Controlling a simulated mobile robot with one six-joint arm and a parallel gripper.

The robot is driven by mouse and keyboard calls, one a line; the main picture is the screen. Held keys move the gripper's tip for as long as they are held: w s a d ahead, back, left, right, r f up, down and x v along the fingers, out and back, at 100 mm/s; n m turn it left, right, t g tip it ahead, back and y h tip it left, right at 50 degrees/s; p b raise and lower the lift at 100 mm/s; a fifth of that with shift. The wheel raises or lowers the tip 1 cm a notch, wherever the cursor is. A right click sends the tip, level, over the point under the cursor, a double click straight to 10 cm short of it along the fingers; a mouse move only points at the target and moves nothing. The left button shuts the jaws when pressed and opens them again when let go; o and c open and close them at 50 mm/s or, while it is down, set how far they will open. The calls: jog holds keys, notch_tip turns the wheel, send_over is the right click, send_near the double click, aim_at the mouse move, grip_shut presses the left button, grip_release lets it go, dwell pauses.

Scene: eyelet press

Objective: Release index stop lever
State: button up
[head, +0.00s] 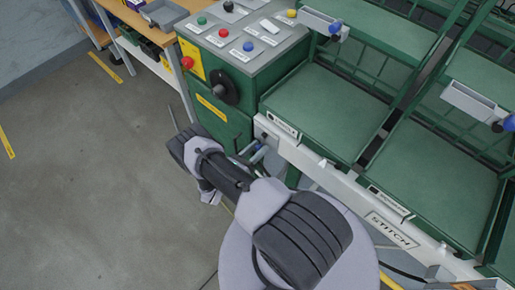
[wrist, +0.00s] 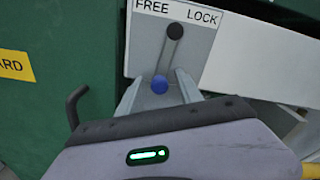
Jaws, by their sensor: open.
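The index stop lever (wrist: 169,57) shows in the wrist view on a pale plate marked FREE at left and LOCK at right. It has a black round end at the top and a blue ball knob (wrist: 159,84) at its lower end. The lever leans slightly, with the knob toward lower left, below the word FREE. My gripper (wrist: 158,76) is open, with one finger on each side of the blue knob. I cannot tell whether either finger touches it. In the head view my arm reaches to the green machine's front corner, where the lever is too small to make out.
A green control cabinet (head: 222,118) with a red knob and a black rotary switch stands beside the lever area. A white rail (head: 335,182) with a STITCH sign runs along the green bins. In the wrist view a dark handle (wrist: 76,105) is left of my gripper.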

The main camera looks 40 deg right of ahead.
grip_shut()
jog(key=shift+w, duration=0.15)
dwell(1.2)
